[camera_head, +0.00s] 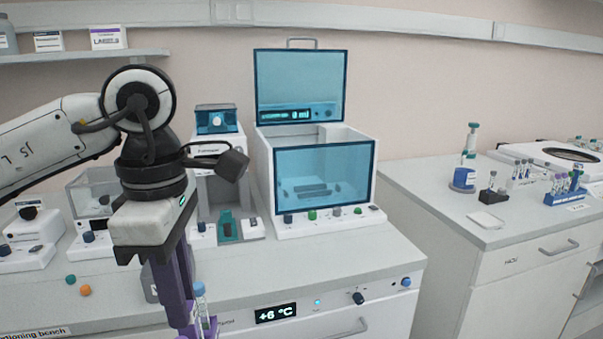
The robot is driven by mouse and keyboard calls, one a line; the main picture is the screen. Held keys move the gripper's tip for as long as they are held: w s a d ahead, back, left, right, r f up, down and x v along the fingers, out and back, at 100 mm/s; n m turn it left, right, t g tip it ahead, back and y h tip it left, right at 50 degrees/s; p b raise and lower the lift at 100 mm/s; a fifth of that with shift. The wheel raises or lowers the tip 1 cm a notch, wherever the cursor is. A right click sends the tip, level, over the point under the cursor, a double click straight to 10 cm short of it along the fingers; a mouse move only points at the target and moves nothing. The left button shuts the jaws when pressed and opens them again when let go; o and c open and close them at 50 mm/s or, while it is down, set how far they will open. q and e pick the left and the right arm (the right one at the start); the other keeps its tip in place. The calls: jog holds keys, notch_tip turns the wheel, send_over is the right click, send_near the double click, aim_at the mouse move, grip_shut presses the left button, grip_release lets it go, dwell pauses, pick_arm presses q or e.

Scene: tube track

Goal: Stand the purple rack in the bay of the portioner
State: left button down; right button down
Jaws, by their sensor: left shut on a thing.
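My left gripper (155,250) comes in from the left and points down over the front of the bench. It is shut on the purple rack (180,289), which hangs below it, roughly upright. The rack's lower end reaches the bottom edge of the picture, with a blue-capped tube (199,291) beside its upright part. The portioner seems to be the narrow white device (234,148) with a small blue screen, behind and right of the gripper. Its bay (209,186) is the recess under its head, partly hidden by my wrist. My right gripper is not in view.
A white cabinet with a blue glass front (323,176) and raised lid stands right of the narrow device. Orange (85,290) and green caps lie at the left. Bare bench lies right of the rack.

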pick_arm(q)
jog(key=s+a+f+m, duration=0.2)
jog(key=s+f+m, duration=0.1)
jog(key=f+m, duration=0.5)
jog(key=s+a+f+m, duration=0.2)
jog(key=a+f+m, duration=0.1)
jog(key=f+m, duration=0.5)
jog(key=shift+s+a+m, duration=0.3)
jog(key=shift+s+m, duration=0.1)
jog(key=shift+m, duration=1.1)
